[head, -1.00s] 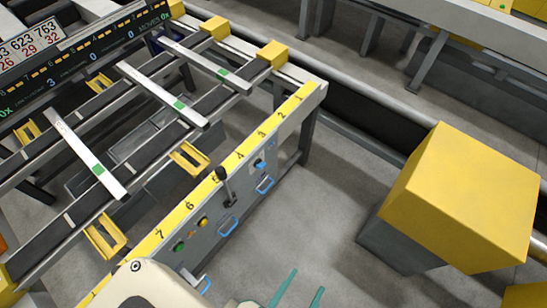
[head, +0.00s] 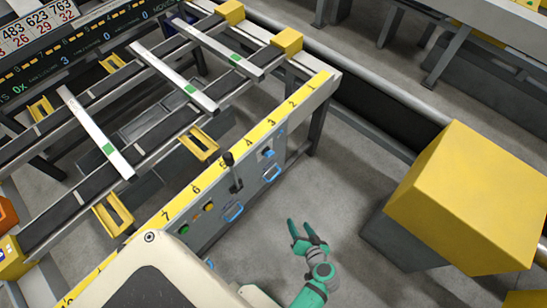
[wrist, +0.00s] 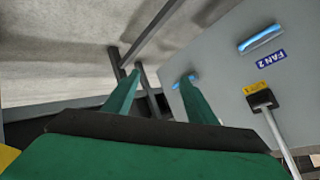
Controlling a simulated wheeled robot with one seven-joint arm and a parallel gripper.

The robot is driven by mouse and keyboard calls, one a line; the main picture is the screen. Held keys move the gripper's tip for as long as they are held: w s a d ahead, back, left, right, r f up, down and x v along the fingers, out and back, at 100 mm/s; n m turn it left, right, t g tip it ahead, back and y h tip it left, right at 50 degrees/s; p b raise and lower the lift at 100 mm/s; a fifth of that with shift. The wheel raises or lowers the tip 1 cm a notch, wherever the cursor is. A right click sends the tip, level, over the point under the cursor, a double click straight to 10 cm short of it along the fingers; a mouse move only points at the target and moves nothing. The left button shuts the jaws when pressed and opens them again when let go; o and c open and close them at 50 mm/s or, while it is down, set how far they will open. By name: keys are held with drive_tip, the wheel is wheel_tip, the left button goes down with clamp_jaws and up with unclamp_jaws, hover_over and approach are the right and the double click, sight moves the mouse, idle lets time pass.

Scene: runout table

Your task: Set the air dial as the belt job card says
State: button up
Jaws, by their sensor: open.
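The grey control panel (head: 215,217) runs along the table's front side under a yellow numbered strip. A small blue knob-like part (head: 268,153) sits near its right end; I cannot tell if it is the air dial, and no setting is readable. No belt job card is identifiable. My green gripper (head: 307,240) is open and empty, over the floor to the right of the panel and apart from it. In the wrist view my gripper (wrist: 160,78) has its fingers spread, with the panel behind and to the right. A blue handle (wrist: 261,39) there is above a "FAN 2" label (wrist: 270,58).
A black-headed lever (head: 232,172) sticks out of the panel; it also shows in the wrist view (wrist: 262,99). A large yellow block (head: 470,200) stands at right. Floor between is clear.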

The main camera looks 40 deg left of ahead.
drive_tip(key=w+a+r+n+g+y, duration=0.2)
drive_tip(key=w+a+r+n+y, duration=0.1)
drive_tip(key=w+a+r+y, duration=0.3)
drive_tip(key=n+g+y, duration=0.2)
drive_tip(key=n+y, duration=0.1)
drive_tip(key=n, duration=0.1)
approach(268, 153)
drive_tip(key=w+a+f, duration=0.1)
drive_tip(key=a, duration=0.6)
drive_tip(key=shift+w+a+f+g, duration=0.2)
drive_tip(key=shift+a+f+g, duration=0.1)
drive_tip(key=shift+f+g, duration=0.1)
drive_tip(key=c, duration=1.1)
